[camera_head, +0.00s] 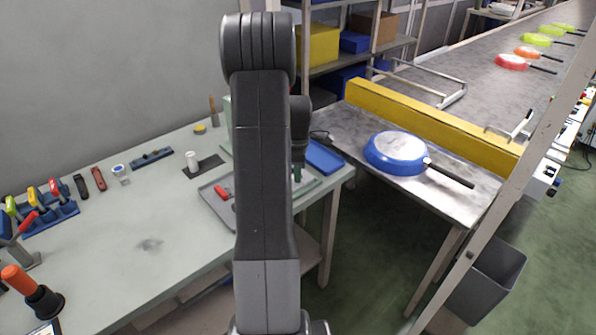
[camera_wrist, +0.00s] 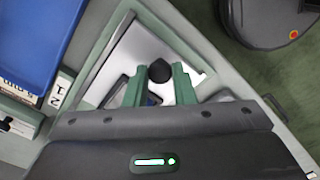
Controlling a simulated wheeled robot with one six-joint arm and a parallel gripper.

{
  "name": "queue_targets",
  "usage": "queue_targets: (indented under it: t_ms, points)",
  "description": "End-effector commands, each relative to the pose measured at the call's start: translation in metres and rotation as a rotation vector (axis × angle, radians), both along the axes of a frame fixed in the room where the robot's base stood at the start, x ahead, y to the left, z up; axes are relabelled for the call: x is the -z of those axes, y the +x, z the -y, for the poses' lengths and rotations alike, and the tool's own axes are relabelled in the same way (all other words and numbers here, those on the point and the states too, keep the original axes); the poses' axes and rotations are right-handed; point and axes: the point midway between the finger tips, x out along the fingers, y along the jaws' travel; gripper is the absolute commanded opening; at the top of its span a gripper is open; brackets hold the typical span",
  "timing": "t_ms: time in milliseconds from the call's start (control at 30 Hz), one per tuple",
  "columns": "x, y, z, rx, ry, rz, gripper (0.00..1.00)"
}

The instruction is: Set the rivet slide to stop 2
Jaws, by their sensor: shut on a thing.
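My gripper (camera_wrist: 158,82) is shut on a black round knob (camera_wrist: 159,69), with a green finger on each side of it in the wrist view. I take the knob for the handle of the rivet slide. A pale plate (camera_wrist: 135,48) lies under and around the knob. No stop marks can be read there, so I cannot tell which stop the slide is at. In the head view my gripper (camera_head: 298,172) is low over the table's right corner, mostly behind my arm, and the knob is hidden.
A blue tray (camera_head: 325,157) is close beside my gripper. A grey tray (camera_head: 212,196) with a red item lies left of my arm. A blue pan (camera_head: 396,150) rests on the metal side table. The front middle of the workbench (camera_head: 150,215) is clear.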

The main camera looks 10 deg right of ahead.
Motion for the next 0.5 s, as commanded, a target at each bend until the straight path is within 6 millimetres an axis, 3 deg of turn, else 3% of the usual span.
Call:
queue_targets:
  t_ms: [133, 500]
  points:
    - [0.000, 0.009, -0.005, -0.002, 0.000, 0.000, 0.00]
    - [-0.001, 0.068, -0.041, -0.001, -0.001, 0.003, 0.00]
